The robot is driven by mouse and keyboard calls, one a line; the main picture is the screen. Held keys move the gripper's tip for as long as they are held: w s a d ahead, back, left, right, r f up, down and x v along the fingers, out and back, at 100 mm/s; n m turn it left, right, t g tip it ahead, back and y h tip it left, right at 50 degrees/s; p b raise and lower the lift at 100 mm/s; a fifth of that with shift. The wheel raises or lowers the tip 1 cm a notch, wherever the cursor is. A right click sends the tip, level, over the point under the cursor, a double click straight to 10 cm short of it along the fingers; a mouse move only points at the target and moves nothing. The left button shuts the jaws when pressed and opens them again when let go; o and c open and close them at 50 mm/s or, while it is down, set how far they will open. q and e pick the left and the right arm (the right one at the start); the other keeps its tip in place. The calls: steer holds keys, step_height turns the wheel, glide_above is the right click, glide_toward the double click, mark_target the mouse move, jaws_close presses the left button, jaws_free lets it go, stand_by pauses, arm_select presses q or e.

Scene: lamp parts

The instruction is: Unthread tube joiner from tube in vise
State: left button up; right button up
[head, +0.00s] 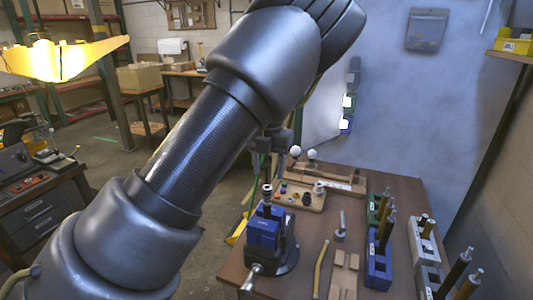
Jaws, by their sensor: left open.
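The blue vise (264,233) stands near the left edge of the workbench. A short dark tube (267,208) rises upright from its jaws. A small metallic piece (267,190), which looks like the tube joiner, tops the tube. My left arm crosses the view from lower left to the top. My left gripper (267,172) is open and points down just above the joiner. Its fingers are small and dark here, and I cannot tell whether they touch the joiner. The arm hides part of the gripper's surroundings. My right gripper does not show.
The wooden workbench (300,265) carries a board with small parts (300,195), a blue holder (378,268) and white holders (424,243) with upright tubes on the right. A yellow-handled tool (320,268) lies right of the vise. A grey hammer-like tool (341,228) stands mid-bench.

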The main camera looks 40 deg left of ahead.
mark_target(267, 186)
arm_select(q)
step_height(267, 186, down, 5)
steer(key=shift+s+a+f+p, duration=0.1)
steer(key=shift+a+f+p, duration=0.05)
steer(key=shift+p, duration=0.35)
steer(key=shift+f, duration=0.75)
steer(key=shift+c, duration=1.4)
steer(key=c, duration=0.7)
steer(key=shift+o, duration=1)
jaws_close()
steer(key=shift+r+n+p, duration=0.2)
steer(key=shift+n+p, duration=0.4)
steer(key=shift+n, duration=0.2)
steer(key=shift+n+p, duration=0.45)
steer(key=shift+n, duration=0.65)
steer(key=n, duration=0.3)
steer(key=shift+f+p, duration=0.1)
steer(key=shift+p, duration=0.3)
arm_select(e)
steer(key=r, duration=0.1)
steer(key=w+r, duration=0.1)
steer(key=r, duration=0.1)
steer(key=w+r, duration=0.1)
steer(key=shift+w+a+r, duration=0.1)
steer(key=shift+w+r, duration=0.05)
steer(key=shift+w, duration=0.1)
